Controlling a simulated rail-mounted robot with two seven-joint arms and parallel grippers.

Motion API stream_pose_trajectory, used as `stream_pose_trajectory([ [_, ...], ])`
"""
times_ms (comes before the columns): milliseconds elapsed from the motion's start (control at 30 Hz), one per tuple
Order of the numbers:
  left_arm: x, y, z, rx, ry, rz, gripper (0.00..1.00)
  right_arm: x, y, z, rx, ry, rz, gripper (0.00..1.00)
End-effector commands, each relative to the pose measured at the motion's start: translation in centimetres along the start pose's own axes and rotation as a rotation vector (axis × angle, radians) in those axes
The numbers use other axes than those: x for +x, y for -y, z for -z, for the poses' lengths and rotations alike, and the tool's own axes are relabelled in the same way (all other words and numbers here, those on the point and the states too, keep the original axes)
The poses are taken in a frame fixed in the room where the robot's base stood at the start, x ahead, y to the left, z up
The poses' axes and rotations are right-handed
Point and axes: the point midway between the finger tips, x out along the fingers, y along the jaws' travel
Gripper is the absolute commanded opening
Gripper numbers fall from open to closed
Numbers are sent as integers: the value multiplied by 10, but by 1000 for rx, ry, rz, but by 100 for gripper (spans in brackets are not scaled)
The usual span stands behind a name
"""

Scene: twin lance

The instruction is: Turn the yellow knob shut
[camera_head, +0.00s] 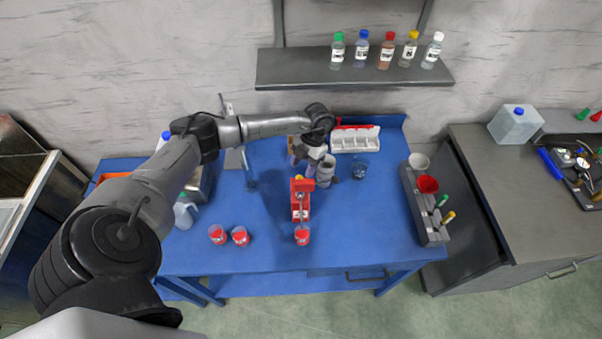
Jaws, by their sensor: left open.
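My left arm reaches in over the table from the left. My left gripper (316,164) is open behind the red stand, pointing down beside a grey cylindrical piece (326,172). The arm hides part of the table's back, and whether the gripper touches anything is too small to tell. My right gripper is out of view.
Two red-filled cups (229,236) stand front left of the stand. A white rack (356,140) and a small glass beaker (360,170) are behind it. A grey holder (425,207) lines the right edge. Several bottles stand on the wall shelf (350,70). The right front table is clear.

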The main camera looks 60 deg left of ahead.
Motion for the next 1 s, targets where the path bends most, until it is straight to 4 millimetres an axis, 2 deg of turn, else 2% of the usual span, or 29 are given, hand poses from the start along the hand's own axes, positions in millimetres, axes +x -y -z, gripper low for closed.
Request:
stream_pose_trajectory([
  [100,-25,0,-2,0,5,0,52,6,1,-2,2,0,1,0],
  [300,-62,0,-1,0,5,1,52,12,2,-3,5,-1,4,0],
  [500,-88,0,-1,1,2,1,52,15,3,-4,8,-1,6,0],
  [700,-99,0,0,1,0,0,52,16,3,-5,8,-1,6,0],
  [1000,-101,0,0,1,0,0,52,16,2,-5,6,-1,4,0],
])
